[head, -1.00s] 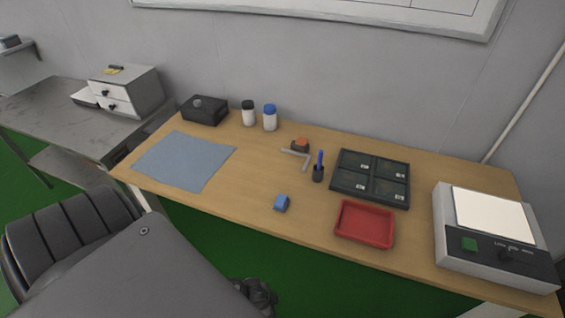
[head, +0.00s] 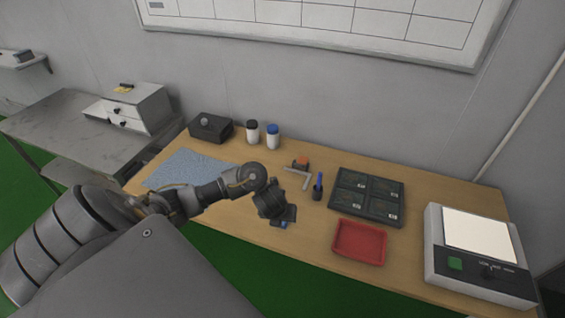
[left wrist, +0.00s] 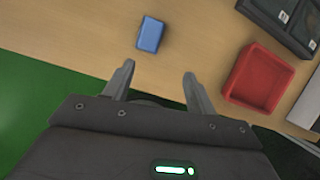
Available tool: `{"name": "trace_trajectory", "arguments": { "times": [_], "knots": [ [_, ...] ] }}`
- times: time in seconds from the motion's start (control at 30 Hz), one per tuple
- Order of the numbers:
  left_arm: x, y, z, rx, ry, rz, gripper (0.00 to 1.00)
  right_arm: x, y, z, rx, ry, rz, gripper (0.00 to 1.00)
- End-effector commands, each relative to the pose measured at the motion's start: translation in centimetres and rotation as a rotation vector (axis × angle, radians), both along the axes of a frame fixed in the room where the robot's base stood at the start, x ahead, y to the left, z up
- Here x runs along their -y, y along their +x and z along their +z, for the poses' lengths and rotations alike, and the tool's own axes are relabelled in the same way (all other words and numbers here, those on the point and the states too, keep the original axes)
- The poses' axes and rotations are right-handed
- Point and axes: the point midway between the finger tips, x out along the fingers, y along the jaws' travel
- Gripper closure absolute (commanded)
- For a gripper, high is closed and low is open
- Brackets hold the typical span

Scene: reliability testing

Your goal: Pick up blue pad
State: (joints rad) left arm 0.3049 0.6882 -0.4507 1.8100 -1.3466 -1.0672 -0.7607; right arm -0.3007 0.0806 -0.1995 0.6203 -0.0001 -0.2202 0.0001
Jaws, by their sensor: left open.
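The blue pad (left wrist: 150,34) is a small blue block lying on the wooden table. In the left wrist view it lies a little beyond my left gripper's fingertips, nearer the left finger. My left gripper (left wrist: 159,70) is open, with nothing between its fingers. In the head view my left gripper (head: 283,218) hangs above the table's front part and hides most of the pad; a bit of blue (head: 283,225) shows there. My right gripper is in neither view.
A red tray (head: 359,243) is right of the pad, with a dark compartment tray (head: 367,196) behind it. A scale (head: 478,255) stands at the right.

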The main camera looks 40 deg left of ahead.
Motion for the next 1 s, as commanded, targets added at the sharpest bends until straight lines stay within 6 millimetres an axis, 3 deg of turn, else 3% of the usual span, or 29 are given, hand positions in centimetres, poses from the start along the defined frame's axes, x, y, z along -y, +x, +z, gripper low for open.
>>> {"name": "trace_trajectory", "arguments": {
  "times": [0.1,0.27,0.6,0.87,1.0],
  "knots": [
    [-2.1,0.4,1.4,-0.022,0.080,-0.092,0.44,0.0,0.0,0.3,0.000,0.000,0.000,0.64],
    [-2.6,0.4,1.4,-0.033,0.101,-0.118,0.44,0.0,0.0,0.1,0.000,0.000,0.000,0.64],
    [-3.1,2.0,-3.2,-0.033,0.096,-0.113,0.44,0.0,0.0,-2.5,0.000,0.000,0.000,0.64],
    [-3.3,2.4,-3.8,-0.031,0.097,-0.114,0.44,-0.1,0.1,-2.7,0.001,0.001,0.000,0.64],
    [-3.2,2.9,-5.5,-0.033,0.096,-0.111,0.44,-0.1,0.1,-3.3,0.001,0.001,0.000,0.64]
  ]
}}
